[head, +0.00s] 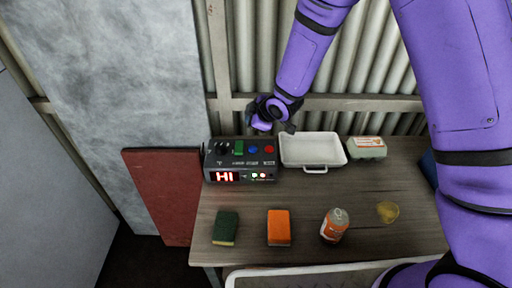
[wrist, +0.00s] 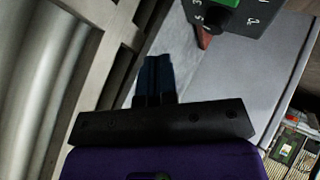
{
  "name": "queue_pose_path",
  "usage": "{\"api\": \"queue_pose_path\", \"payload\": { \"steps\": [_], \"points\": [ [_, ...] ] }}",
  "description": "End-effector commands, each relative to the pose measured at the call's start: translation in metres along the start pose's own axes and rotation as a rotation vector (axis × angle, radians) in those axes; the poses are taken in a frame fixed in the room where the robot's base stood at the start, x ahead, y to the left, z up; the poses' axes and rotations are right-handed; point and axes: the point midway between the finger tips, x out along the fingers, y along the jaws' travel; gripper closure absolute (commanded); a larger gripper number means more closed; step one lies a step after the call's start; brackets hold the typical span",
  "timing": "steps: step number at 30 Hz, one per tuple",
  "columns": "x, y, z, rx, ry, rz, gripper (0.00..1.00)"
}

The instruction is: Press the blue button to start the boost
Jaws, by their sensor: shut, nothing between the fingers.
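The dark control box (head: 240,160) stands at the back left of the wooden table, with a red display reading "HI" on its front. On its top are a black knob, a green block-like control (head: 238,147), the round blue button (head: 253,149) and a round red button (head: 269,149). My gripper (head: 287,129) is above and behind the box's right rear corner, apart from the blue button. In the wrist view its fingers (wrist: 153,80) are shut and empty. The wrist view shows only a corner of the box with a green part (wrist: 222,3); the blue button is out of that view.
A white tray (head: 313,168) stands right of the box, with an egg-carton-like box (head: 367,147) beyond it. A green sponge (head: 225,228), an orange sponge (head: 278,228), an orange-labelled bottle (head: 335,226) and a yellow disc (head: 388,212) sit in front. A corrugated wall is behind.

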Motion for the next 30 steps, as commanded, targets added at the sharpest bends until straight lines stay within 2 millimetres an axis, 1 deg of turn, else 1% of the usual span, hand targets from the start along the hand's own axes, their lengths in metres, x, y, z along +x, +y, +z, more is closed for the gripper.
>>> {"api": "queue_pose_path", "payload": {
  "steps": [3, 11, 17, 30],
  "points": [
    [0.003, -0.003, 0.0, -0.007, 0.006, -0.003, 1.0],
    [0.003, -0.003, 0.0, -0.007, 0.006, -0.003, 1.0],
    [0.008, -0.006, 0.003, -0.006, 0.004, -0.004, 1.0],
    [0.045, -0.033, 0.03, -0.006, 0.003, -0.005, 1.0]
  ]
}}
